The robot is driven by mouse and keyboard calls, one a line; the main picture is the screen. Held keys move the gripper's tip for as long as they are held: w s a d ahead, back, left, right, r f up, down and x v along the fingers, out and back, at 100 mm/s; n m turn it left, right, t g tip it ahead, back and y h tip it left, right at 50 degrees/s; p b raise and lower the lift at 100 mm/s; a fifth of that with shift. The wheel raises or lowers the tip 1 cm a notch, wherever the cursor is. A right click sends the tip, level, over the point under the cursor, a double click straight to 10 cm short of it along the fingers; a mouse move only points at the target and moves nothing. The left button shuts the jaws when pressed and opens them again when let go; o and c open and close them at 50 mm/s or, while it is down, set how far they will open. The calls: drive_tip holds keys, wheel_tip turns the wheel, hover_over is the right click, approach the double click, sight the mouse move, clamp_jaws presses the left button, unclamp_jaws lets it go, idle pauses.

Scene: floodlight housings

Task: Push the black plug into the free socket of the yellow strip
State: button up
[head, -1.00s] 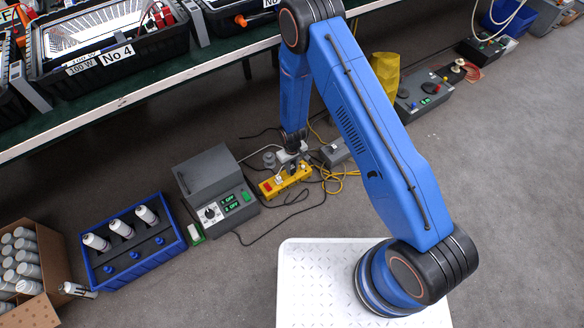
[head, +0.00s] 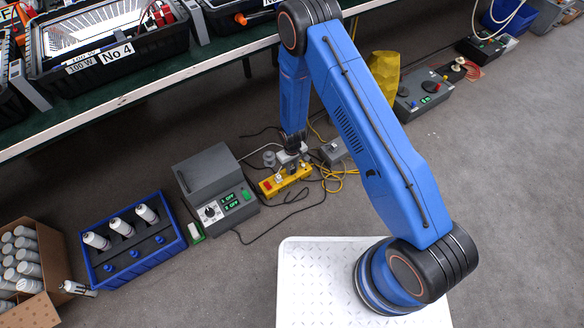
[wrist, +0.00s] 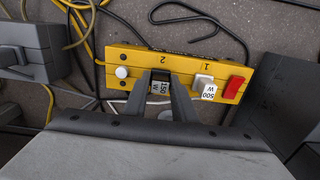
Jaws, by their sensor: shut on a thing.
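The yellow strip (head: 270,187) lies on the floor below the bench; it also shows in the wrist view (wrist: 212,61), with sockets marked 1 and 2. A white plug (wrist: 204,82) tagged 500 W sits at socket 1, beside a red switch (wrist: 235,87). My gripper (wrist: 161,76) is shut on the black plug (wrist: 160,77), tagged 150 W, at the strip's near side by mark 2. The fingers hide its lower part, so I cannot tell how deep it sits. In the head view my gripper (head: 292,160) is directly over the strip.
A grey control box (head: 212,172) with green displays stands left of the strip, and a blue crate (head: 130,250) with cans lies further left. Black and yellow cables (head: 340,178) run around the strip. The bench edge (head: 140,88) is behind.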

drive_tip(key=shift+f, duration=0.25)
drive_tip(key=o, duration=1.1)
drive_tip(key=shift+r, duration=3.45)
